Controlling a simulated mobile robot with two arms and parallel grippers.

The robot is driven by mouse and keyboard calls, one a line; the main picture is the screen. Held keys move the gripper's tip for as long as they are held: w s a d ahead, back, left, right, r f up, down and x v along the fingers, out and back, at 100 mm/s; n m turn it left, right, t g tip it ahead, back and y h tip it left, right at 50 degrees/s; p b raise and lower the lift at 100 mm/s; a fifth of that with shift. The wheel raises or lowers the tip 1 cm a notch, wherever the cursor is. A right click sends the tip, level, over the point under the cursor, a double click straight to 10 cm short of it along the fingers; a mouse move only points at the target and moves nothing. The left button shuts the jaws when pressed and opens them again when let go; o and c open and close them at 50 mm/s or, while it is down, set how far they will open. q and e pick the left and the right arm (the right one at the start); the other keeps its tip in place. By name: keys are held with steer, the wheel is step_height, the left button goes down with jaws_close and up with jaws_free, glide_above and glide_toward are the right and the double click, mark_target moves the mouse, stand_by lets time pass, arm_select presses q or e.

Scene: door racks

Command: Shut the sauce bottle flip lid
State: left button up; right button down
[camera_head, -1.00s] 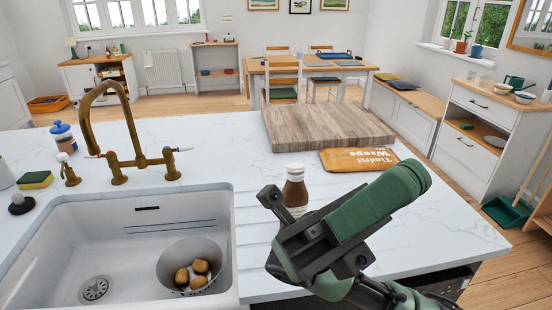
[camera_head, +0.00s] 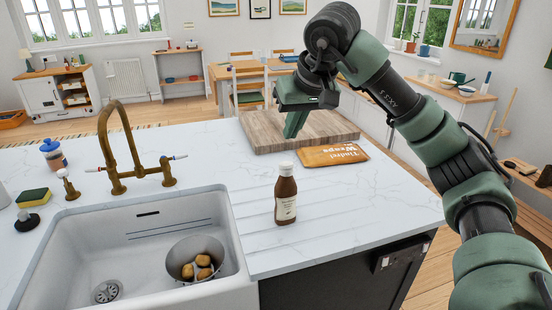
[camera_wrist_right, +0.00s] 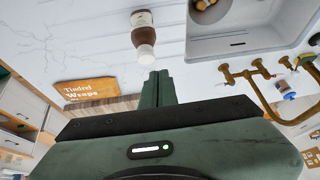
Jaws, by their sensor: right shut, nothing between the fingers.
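The sauce bottle (camera_head: 285,202) stands upright on the white worktop, right of the sink. It is brown with a pale label and a white cap (camera_head: 286,168). The bottle (camera_wrist_right: 143,19) and its cap (camera_wrist_right: 146,54) also show in the right wrist view. The cap is too small to tell whether its flip lid is up or down. My right gripper (camera_head: 291,134) is shut and empty, raised above and beyond the bottle, apart from it. Its fingers (camera_wrist_right: 158,74) point towards the cap in the wrist view. My left gripper is not in view.
A wooden board (camera_head: 335,128) and an orange wraps packet (camera_head: 332,155) lie behind the bottle. The sink (camera_head: 70,250) with a colander of potatoes (camera_head: 196,257) and a brass tap (camera_head: 122,150) are to the left. The worktop right of the bottle is clear.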

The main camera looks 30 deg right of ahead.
steer(key=d+r, duration=0.1)
steer(key=d, duration=0.1)
steer(key=p, duration=0.2)
glide_above(288, 165)
steer(key=s, duration=0.1)
step_height(288, 165, down, 8)
steer(key=f, duration=0.2)
steer(key=f+p, duration=0.1)
steer(key=shift+s+a+h, duration=0.1)
steer(key=shift+s+h, duration=0.2)
steer(key=shift+h, duration=0.1)
steer(key=shift+s+f, duration=0.1)
steer(key=shift+f, duration=0.4)
steer(key=shift+a, duration=0.1)
